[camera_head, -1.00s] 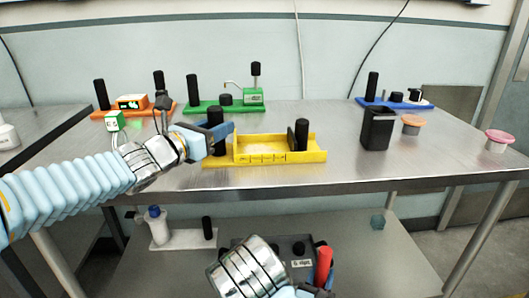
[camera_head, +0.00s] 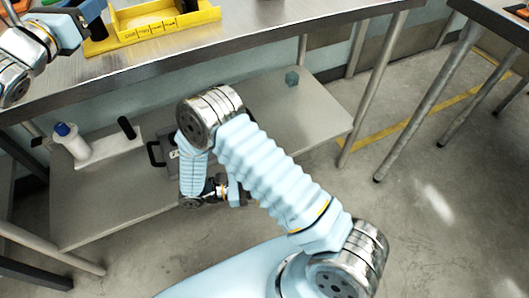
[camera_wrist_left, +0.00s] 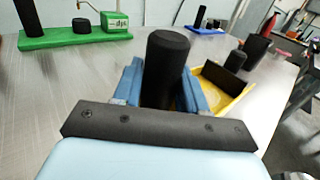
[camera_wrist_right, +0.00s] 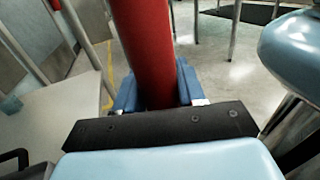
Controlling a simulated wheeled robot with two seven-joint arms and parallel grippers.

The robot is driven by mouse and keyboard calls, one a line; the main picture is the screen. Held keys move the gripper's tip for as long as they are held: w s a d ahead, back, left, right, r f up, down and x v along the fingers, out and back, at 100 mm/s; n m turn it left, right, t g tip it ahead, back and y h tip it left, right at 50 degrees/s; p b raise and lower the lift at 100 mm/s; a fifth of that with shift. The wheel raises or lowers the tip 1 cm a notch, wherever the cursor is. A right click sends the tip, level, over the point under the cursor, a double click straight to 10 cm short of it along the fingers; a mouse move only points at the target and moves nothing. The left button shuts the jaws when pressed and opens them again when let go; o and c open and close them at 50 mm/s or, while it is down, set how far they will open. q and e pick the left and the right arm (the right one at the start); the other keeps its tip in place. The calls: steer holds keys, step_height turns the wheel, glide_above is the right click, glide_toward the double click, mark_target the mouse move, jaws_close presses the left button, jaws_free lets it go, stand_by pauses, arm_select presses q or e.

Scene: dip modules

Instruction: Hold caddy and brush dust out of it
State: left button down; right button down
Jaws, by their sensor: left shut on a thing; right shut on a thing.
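The yellow caddy (camera_head: 128,38), a shallow tray with labels on its front wall, sits on the metal table at the top of the head view. My left gripper (camera_wrist_left: 160,80) is shut on the black upright post (camera_wrist_left: 166,55) at the caddy's left end. The yellow tray shows behind it in the left wrist view (camera_wrist_left: 214,78). My right gripper (camera_wrist_right: 155,95) is shut on a thick red handle (camera_wrist_right: 145,45), low by the lower shelf. The far end of the red handle is out of view, so I cannot tell what it carries. Dust in the caddy cannot be made out.
The metal table's front edge (camera_head: 250,42) runs above my right arm. On the lower shelf (camera_head: 100,195) are a white bottle (camera_head: 72,142), a black post (camera_head: 127,128), a dark box with handles (camera_head: 158,152) and a small teal cube (camera_head: 292,78). The floor at the right is open.

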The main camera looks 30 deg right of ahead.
steer(key=s+a+r+m+g+y, duration=0.2)
steer(key=a+r+m+g+y, duration=0.4)
steer(key=a+y, duration=0.3)
steer(key=s+a+r+m+g+y, duration=0.35)
steer(key=a+m+g+y, duration=0.25)
steer(key=a+m+y, duration=0.25)
steer(key=w+a+r+m+t+y, duration=0.1)
steer(key=a+r+m+t+y, duration=0.55)
steer(key=r, duration=0.65)
steer(key=a+r+m+t+y, duration=0.3)
steer(key=a+r+m+y, duration=0.5)
steer(key=r, duration=0.5)
steer(key=w+d+r+m+t+y, duration=0.1)
steer(key=w+d+r+m+t, duration=0.1)
steer(key=w+d+r+t, duration=0.35)
steer(key=w+d+r+m+t+y, duration=0.25)
steer(key=w+r+t, duration=0.35)
steer(key=w+r, duration=0.45)
steer(key=w+d+r+m+t+h, duration=0.3)
steer(key=w+d+m+t, duration=0.15)
steer(key=w+d, duration=0.35)
steer(key=w+d+r+m+t+h, duration=0.25)
steer(key=w+d+t, duration=0.25)
steer(key=w, duration=0.4)
steer(key=shift+m, duration=0.25)
steer(key=shift+w+f, duration=0.1)
steer(key=shift+f, duration=2.8)
steer(key=shift+f, duration=0.45)
